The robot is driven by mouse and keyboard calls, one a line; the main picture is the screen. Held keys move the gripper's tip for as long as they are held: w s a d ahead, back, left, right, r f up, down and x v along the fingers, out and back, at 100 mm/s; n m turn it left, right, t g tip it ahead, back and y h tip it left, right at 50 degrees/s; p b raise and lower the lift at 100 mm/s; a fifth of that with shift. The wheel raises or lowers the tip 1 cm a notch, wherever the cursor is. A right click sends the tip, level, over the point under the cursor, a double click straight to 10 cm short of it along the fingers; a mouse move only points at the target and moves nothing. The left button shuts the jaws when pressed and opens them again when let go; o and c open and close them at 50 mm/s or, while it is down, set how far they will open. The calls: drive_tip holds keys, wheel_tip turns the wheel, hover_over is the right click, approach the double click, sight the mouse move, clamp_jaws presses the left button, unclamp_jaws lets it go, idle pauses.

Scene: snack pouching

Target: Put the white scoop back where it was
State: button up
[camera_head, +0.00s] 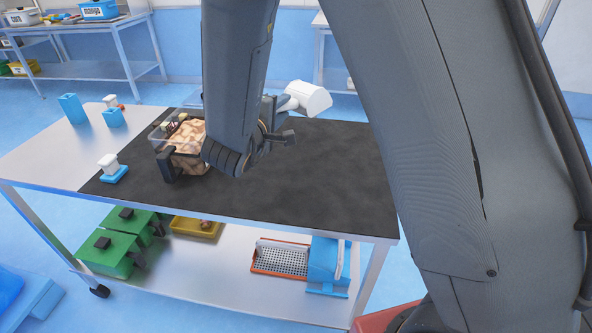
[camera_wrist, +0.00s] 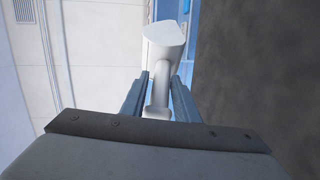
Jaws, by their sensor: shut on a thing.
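My gripper (camera_wrist: 159,90) is shut on that handle. In the head view my gripper (camera_head: 278,112) is partly hidden behind my own arm. A clear bin (camera_head: 165,143) of brown snack pieces stands left of my arm, partly covered by it. I cannot tell which place the scoop came from.
The dark mat (camera_head: 320,170) is clear at the right. Small blue holders, one with a white item (camera_head: 109,161), stand at the left of the table (camera_head: 50,150). Green boxes (camera_head: 108,255), a yellow tray (camera_head: 195,228), a red-rimmed basket (camera_head: 280,258) and a blue-white item (camera_head: 328,262) sit on the lower shelf.

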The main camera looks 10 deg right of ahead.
drive_tip(key=s+a+f+m+g+h+b, duration=0.2)
drive_tip(key=s+a+m+g+h+b, duration=0.1)
drive_tip(key=s+a+b, duration=0.45)
drive_tip(key=f, duration=0.9)
drive_tip(key=shift+w+a+f, duration=0.15)
drive_tip(key=shift+a+f, duration=0.1)
drive_tip(key=shift+a, duration=0.05)
drive_tip(key=o, duration=1.1)
drive_tip(key=shift+f, duration=0.1)
drive_tip(key=shift+c, duration=0.2)
drive_tip(key=shift+a, duration=0.15)
drive_tip(key=v, duration=1.1)
drive_tip(key=shift+s+a, duration=0.25)
drive_tip(key=shift+s, duration=0.1)
